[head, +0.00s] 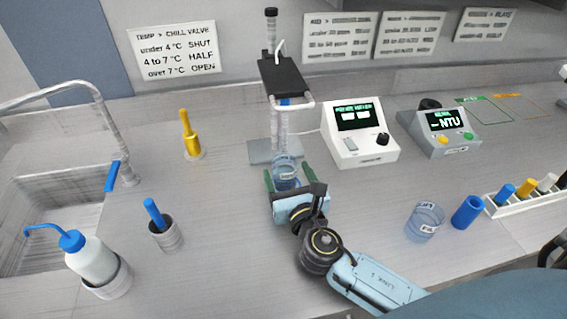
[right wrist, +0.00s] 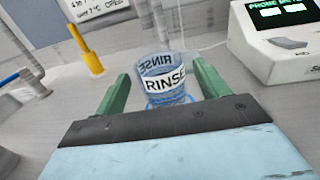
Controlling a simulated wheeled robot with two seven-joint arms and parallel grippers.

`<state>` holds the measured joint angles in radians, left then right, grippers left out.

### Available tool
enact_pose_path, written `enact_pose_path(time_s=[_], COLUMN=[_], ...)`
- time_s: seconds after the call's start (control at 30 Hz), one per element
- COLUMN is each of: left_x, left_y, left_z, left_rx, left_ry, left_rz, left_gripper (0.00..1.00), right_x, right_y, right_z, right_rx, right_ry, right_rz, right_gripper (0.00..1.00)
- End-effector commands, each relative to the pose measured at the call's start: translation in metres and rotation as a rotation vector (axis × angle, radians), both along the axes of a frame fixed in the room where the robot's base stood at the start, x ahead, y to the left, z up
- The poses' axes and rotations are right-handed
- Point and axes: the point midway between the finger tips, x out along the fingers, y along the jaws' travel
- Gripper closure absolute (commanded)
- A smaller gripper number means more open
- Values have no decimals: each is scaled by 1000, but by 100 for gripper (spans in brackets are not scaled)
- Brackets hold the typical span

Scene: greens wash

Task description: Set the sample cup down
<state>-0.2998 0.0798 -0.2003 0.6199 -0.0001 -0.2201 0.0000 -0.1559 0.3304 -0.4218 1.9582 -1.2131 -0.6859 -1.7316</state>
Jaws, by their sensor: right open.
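A clear bluish cup labelled RINSE (head: 287,168) stands upright at the front of the probe stand. It also shows in the right wrist view (right wrist: 163,82), and its base seems to rest on the surface below. My right gripper (head: 285,175) is open, with one green finger on each side of this cup. In the right wrist view, gaps show between both fingers and the cup wall. A second clear cup (head: 424,224) with a white label stands on the counter to the right. I cannot tell which cup is the sample cup. My left gripper is not in view.
The probe stand (head: 277,110) rises just behind the cup. A white meter (head: 359,140) and a grey NTU meter (head: 441,133) stand to the right. A blue cylinder (head: 467,212) and a vial rack (head: 523,199) are far right. A sink (head: 60,205) and wash bottle (head: 91,260) are left.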

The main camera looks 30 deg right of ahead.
Motion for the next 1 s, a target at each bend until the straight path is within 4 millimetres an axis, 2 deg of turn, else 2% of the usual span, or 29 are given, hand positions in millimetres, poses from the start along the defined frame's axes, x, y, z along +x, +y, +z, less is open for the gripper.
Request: enact_pose_path(time_s=[0.03, 0.2, 0.4, 1.0], left_x=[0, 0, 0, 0], left_y=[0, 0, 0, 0], left_z=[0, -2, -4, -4], left_rx=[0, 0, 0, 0], left_ry=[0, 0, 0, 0], left_rz=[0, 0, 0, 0], left_gripper=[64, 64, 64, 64], right_x=[-13, -46, -70, -74], right_y=[2, 8, 12, 13], right_z=[-1, -1, -1, 0], right_rx=[1, 0, 0, 0], right_ry=[4, 2, 1, -1], right_rz=[1, 1, 0, 0], right_gripper=[27, 27, 27, 27])
